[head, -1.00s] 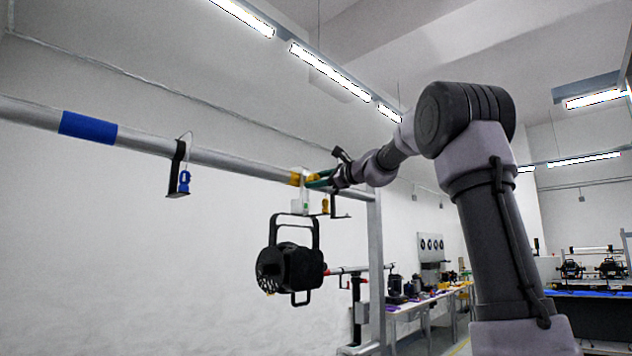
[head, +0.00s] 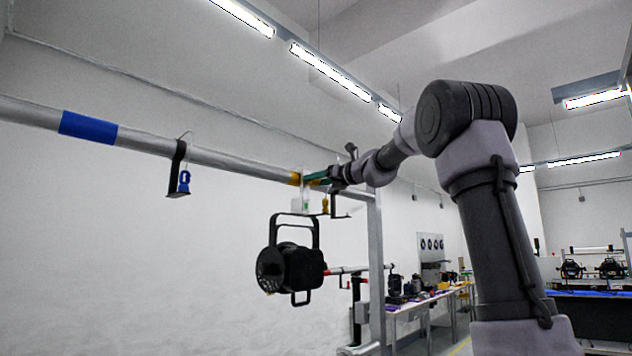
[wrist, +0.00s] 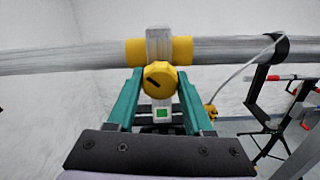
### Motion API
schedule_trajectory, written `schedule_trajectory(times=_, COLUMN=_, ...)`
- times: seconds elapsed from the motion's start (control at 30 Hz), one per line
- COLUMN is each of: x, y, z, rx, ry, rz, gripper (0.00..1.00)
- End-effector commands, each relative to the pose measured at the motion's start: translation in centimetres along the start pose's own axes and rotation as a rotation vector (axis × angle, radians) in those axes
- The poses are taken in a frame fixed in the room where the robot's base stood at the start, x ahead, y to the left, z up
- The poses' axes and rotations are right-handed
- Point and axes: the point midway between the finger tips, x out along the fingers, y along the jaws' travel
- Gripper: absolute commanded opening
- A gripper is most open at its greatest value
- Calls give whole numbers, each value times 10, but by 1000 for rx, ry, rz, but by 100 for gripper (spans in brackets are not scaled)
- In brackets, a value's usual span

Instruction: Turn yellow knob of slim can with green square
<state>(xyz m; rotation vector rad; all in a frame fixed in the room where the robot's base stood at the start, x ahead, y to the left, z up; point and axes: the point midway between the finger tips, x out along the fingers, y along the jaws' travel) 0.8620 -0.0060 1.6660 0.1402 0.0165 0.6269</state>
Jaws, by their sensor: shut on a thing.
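The yellow knob (wrist: 160,80) is in the middle of the wrist view, with a dark slot mark on its face. It sits on a pale clamp (wrist: 159,45) at the pipe. A green square (wrist: 162,114) shows on the clamp just below the knob. My gripper (wrist: 158,85) has its two green fingers on either side of the knob, shut on it. In the head view my gripper (head: 312,178) reaches the pipe from the right. The black can (head: 290,268) hangs below the clamp.
The metal pipe (head: 230,163) runs across with a blue band (head: 88,127) at left. A black hook with a blue piece (head: 184,181) hangs from it. A safety cable (wrist: 240,72) and black bracket (wrist: 262,85) are right of the knob. A workbench (head: 405,305) stands behind.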

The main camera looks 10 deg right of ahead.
Motion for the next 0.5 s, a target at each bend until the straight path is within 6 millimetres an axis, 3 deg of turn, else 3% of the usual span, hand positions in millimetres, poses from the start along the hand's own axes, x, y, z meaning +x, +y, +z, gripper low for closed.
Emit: schedule_trajectory(times=0.5, x=0, y=-1, z=-2, rx=428, ry=4, rz=-8, gripper=0)
